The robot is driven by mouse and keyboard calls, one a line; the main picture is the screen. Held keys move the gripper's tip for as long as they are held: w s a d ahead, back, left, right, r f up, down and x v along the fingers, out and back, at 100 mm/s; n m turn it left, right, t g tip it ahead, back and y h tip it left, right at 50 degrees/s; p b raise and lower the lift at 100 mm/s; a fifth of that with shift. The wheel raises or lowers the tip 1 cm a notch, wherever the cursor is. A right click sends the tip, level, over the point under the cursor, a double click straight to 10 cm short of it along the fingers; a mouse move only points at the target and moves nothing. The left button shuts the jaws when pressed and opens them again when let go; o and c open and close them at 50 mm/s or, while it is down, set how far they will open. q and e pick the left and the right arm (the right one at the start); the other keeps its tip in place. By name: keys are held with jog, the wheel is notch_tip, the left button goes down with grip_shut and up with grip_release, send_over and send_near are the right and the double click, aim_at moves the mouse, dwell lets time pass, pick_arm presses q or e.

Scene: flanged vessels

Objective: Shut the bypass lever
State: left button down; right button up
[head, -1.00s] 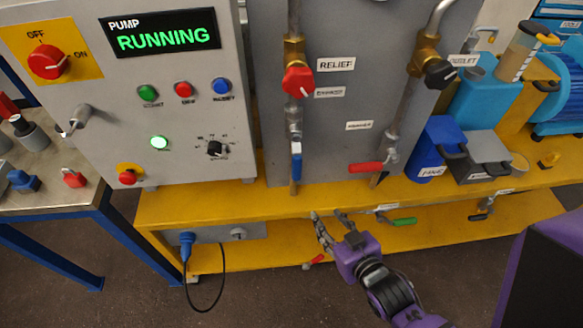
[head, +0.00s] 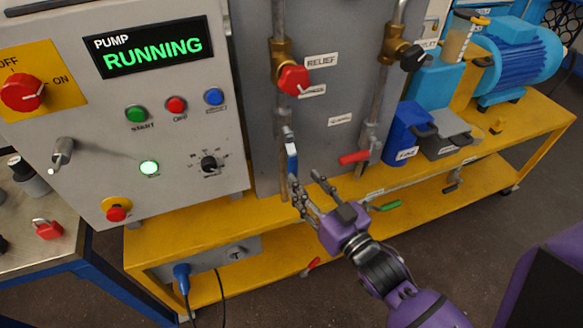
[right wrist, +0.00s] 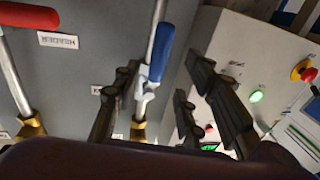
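A blue-handled lever (head: 292,160) sits on the left pipe of the grey panel, its handle hanging down along the pipe. A red-handled lever (head: 355,157) on the right pipe lies crosswise to it. The small labels are too blurred for me to tell which lever is the bypass. My right gripper (head: 312,191) is open and empty, just below and right of the blue handle. In the right wrist view the blue handle (right wrist: 160,50) appears between the spread fingers (right wrist: 165,78); I see no grip on it. My left gripper is out of view.
A red round knob (head: 293,80) and a black knob (head: 412,58) are higher on the pipes. The control cabinet (head: 185,110) stands left, its display reading RUNNING. The yellow bench (head: 215,218) runs below. A blue container (head: 408,132) stands right of the red lever.

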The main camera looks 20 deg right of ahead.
aim_at(295, 170)
jog(key=x, duration=0.7)
jog(key=shift+w+p, duration=0.15)
jog(key=shift+p, duration=0.15)
jog(key=shift+c, duration=0.5)
grip_shut()
